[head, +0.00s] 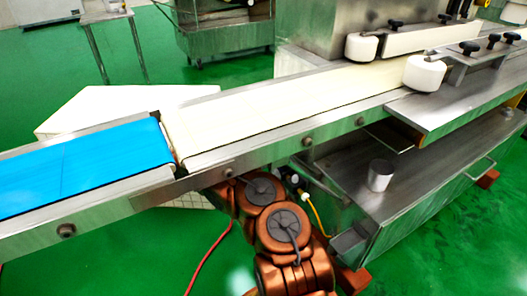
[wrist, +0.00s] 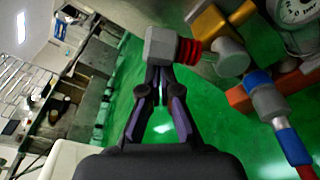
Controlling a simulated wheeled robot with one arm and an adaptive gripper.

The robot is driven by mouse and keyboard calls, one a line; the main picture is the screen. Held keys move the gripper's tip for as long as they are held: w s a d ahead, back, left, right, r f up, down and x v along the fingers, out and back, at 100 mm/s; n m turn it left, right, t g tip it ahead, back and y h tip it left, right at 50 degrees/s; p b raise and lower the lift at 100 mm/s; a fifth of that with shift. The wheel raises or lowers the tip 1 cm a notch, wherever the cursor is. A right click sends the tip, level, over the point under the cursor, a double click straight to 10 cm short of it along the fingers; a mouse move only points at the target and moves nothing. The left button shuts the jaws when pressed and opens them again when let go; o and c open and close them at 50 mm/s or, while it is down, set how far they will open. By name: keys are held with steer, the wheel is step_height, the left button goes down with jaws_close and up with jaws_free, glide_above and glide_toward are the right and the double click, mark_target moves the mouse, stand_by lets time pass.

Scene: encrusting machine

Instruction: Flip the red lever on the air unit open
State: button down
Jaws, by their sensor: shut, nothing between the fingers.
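In the wrist view my gripper (wrist: 159,76) is shut and empty, its dark fingers meeting at the tips. The air unit's fittings fill the upper right. In the head view a small part of the air unit (head: 293,179) shows under the conveyor. My gripper is hidden there.
A round gauge (wrist: 296,12) and a yellow block (wrist: 210,27) are close to the fittings. The blue belt (head: 75,170) and cream belt (head: 275,105) pass above my arm. A steel shelf (head: 400,185) holds a metal cup (head: 380,175). Green floor is open at the lower left.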

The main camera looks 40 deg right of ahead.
steer(key=shift+s+a+r, duration=0.15)
steer(key=shift+s+r, duration=0.3)
steer(key=shift+s, duration=0.15)
steer(key=shift+s+a+r, duration=0.1)
steer(key=shift+s+r, duration=0.3)
steer(key=shift+s, duration=0.2)
steer(key=shift+s+r, duration=0.1)
steer(key=shift+s, duration=0.05)
steer(key=shift+w+d+f, duration=0.2)
steer(key=shift+w+d, duration=0.05)
steer(key=shift+w, duration=0.2)
steer(key=w+a+p, duration=0.2)
steer(key=w+a, duration=0.1)
steer(key=a, duration=0.6)
steer(key=shift+w+f+p, duration=0.2)
steer(key=shift+w+p, duration=0.15)
